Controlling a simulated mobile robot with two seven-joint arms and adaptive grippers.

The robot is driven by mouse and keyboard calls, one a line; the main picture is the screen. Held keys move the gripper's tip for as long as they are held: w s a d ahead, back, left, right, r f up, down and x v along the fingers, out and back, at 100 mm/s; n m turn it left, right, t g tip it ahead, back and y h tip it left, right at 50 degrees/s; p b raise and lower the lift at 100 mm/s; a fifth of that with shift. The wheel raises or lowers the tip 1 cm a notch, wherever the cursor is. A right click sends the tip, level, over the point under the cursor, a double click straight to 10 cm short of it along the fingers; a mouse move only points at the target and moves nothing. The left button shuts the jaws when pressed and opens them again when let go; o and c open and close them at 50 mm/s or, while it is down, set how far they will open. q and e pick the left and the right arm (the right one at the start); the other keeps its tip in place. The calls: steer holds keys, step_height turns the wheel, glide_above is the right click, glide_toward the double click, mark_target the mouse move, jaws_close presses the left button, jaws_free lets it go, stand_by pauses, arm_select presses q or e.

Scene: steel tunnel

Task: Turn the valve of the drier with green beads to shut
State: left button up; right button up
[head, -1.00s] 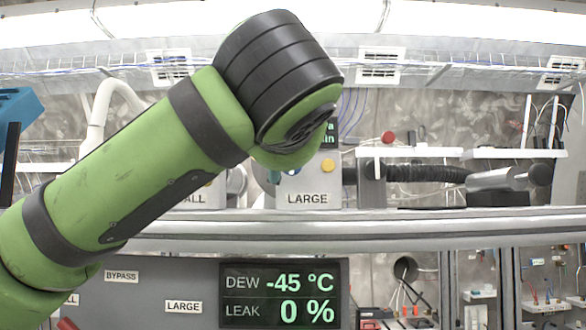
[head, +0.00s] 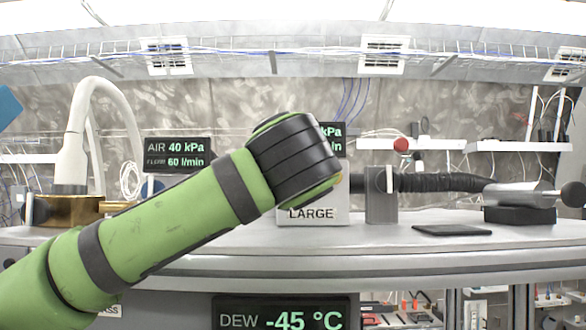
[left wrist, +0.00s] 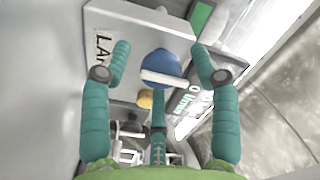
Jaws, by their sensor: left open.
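A round blue knob (left wrist: 160,64) with a white bar across it sits on the face of a pale box (left wrist: 115,25) in the left wrist view. Its partly cut label fits the box marked LARGE (head: 311,214) in the head view. A yellow button (left wrist: 145,98) is beside the knob. In the head view my left arm covers the knob and the gripper. A green patch (left wrist: 203,15) shows at the box's edge; I cannot tell whether it is beads. My right gripper is not in view.
The bench (head: 430,245) holds a grey post (head: 380,205), a black hose (head: 440,183) and a dark flat pad (head: 452,230) at the right. A brass-coloured base (head: 72,210) with a white bent pipe (head: 80,120) stands at the left. A dew display (head: 280,317) is below the bench edge.

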arm_select(q)
steer(key=shift+s, duration=0.3)
steer(key=shift+c, duration=0.4)
steer(key=shift+r, duration=0.1)
steer(key=c, duration=0.7)
steer(key=shift+s, duration=0.1)
steer(key=c, duration=0.4)
steer(key=shift+o, duration=0.2)
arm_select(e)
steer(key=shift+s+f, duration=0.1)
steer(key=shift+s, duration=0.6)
